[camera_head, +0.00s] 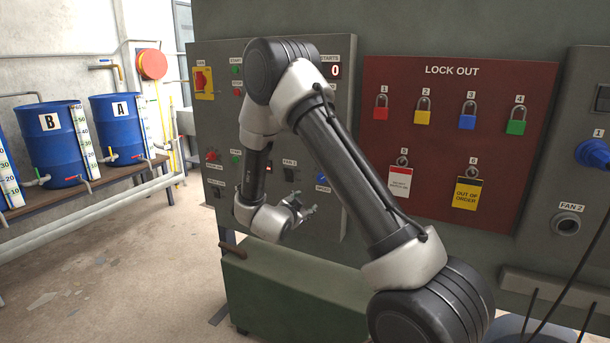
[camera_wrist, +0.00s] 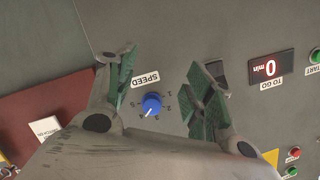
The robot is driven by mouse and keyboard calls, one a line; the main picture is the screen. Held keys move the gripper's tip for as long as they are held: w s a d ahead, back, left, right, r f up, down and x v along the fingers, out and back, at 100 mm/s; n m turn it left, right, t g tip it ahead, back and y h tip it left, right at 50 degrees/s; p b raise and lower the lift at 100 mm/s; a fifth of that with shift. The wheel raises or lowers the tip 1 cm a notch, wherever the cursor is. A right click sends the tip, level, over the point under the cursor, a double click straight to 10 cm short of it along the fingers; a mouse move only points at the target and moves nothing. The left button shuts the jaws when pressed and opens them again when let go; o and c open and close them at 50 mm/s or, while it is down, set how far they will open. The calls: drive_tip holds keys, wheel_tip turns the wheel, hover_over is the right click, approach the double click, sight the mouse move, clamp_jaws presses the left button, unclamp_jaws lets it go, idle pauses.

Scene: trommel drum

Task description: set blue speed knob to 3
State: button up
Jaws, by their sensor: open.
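The blue speed knob (camera_wrist: 152,104) is a small round dial on a grey panel. It has a white pointer mark, aimed to the lower left in the wrist view, and a SPEED label (camera_wrist: 145,79) beside it. The knob also shows in the head view (camera_head: 322,189), just right of my gripper (camera_head: 303,207). In the wrist view my gripper (camera_wrist: 167,75) is open and empty. Its two green-padded fingers stand on either side of the knob in the picture, apparently apart from it.
A TO GO display (camera_wrist: 271,67) reads 0 min. Red and green buttons sit near it. A dark red lock-out board (camera_head: 455,140) with padlocks and tags is to the right of the panel. A green box-shaped housing (camera_head: 285,290) stands below. Blue barrels (camera_head: 55,145) stand at left.

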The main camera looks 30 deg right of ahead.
wheel_tip(320, 180, up, 6)
drive_tip(key=s+d+m+h, duration=0.2)
drive_tip(key=d+m+h, duration=0.1)
drive_tip(key=h, duration=0.1)
drive_tip(key=x, duration=0.7)
drive_tip(key=shift+w+r, duration=0.15)
drive_tip(key=shift+w, duration=0.3)
drive_tip(key=c, duration=1)
